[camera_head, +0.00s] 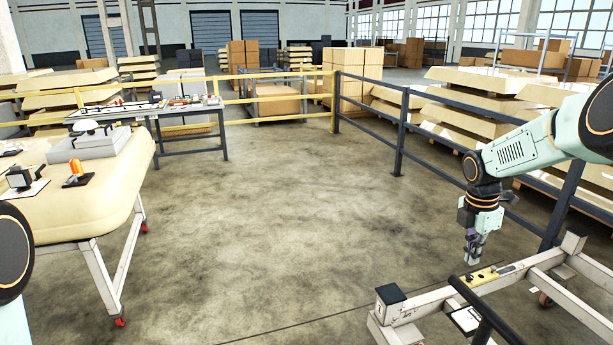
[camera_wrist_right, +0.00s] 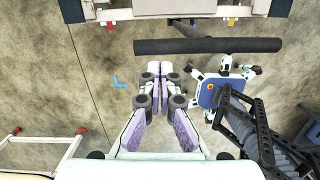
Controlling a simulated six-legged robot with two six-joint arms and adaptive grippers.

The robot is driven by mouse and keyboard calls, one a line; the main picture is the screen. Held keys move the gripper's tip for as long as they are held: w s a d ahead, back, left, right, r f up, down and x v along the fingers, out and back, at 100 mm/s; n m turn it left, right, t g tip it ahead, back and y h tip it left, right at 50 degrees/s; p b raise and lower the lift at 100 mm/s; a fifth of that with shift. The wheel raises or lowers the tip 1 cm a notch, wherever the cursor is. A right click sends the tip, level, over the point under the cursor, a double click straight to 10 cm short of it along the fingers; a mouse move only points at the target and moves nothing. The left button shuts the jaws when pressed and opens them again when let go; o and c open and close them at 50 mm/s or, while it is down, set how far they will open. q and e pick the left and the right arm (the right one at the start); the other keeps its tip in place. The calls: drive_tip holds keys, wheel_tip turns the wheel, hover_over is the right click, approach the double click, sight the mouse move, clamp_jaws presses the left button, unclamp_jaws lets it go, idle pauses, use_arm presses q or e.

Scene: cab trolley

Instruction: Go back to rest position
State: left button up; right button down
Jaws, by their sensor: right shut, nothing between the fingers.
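My right gripper (camera_head: 472,258) hangs pointing down at the right of the head view, above the white trolley frame. It is shut with nothing between its fingers. In the right wrist view its two fingers (camera_wrist_right: 160,78) stand close together at the centre, over bare floor. My right arm reaches in from the upper right. Only a dark joint of my left arm shows at the left edge of the head view; my left gripper is out of view.
The trolley frame (camera_head: 425,303) has a yellow plate (camera_head: 482,277) and a dark bar (camera_head: 485,312). Dark railings (camera_head: 400,130) stand behind it. A cream cab part (camera_head: 95,205) on a wheeled stand is at left, with a worktable (camera_head: 187,113) behind. The middle floor is clear.

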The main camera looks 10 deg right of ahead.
drive_tip(key=w+a+f+m+t+y, duration=0.1)
drive_tip(key=w+a+f+m+t, duration=0.35)
drive_tip(key=a+m, duration=0.3)
drive_tip(key=s+a+f+m+y+b, duration=0.1)
drive_tip(key=s+a+f+m+b, duration=0.25)
drive_tip(key=a+f, duration=0.3)
drive_tip(key=s+a+f+m+b, duration=0.2)
drive_tip(key=s+a+f+m, duration=0.2)
drive_tip(key=a+f, duration=0.3)
use_arm(q)
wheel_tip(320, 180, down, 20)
drive_tip(key=b, duration=1.4)
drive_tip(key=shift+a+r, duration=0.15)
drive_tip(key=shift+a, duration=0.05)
use_arm(e)
drive_tip(key=s+a+f+m+g, duration=0.1)
drive_tip(key=s+a+f, duration=0.1)
drive_tip(key=s+f, duration=0.5)
drive_tip(key=s+a+f+m+g, duration=0.1)
drive_tip(key=s+f, duration=0.6)
drive_tip(key=s, duration=0.7)
drive_tip(key=s+a+f+m+g, duration=0.1)
drive_tip(key=s+a+f+g, duration=0.1)
drive_tip(key=s+a+f, duration=0.3)
drive_tip(key=s+f, duration=0.3)
drive_tip(key=s, duration=0.3)
drive_tip(key=shift+s, duration=0.2)
drive_tip(key=shift+a+g+h, duration=0.15)
drive_tip(key=shift+g+h, duration=0.1)
drive_tip(key=shift+h, duration=0.05)
